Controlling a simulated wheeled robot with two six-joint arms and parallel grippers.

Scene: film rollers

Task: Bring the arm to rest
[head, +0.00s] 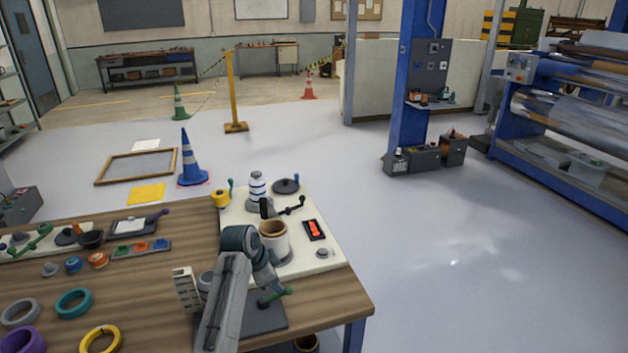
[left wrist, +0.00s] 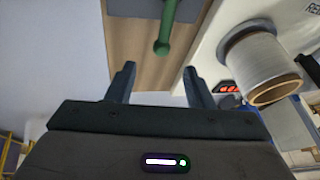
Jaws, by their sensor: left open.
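My left arm (head: 228,300) reaches in from the bottom of the head view, over the workbench. Its wrist hangs beside the tan-rimmed roll (head: 274,240) on the white board, and its fingertips cannot be made out there. In the left wrist view my left gripper (left wrist: 160,68) is open, with nothing between its two fingers. A green handle (left wrist: 165,30) shows just beyond the fingertips, apart from them. The roll also shows to the right of the fingers in the left wrist view (left wrist: 262,65). My right gripper is not in view.
The workbench (head: 180,265) holds several coloured rings at its left. The white board (head: 325,262) carries a red display (head: 314,229) and a black crank (head: 290,207). A blue cone (head: 190,160) stands behind the bench. The floor to the right is clear.

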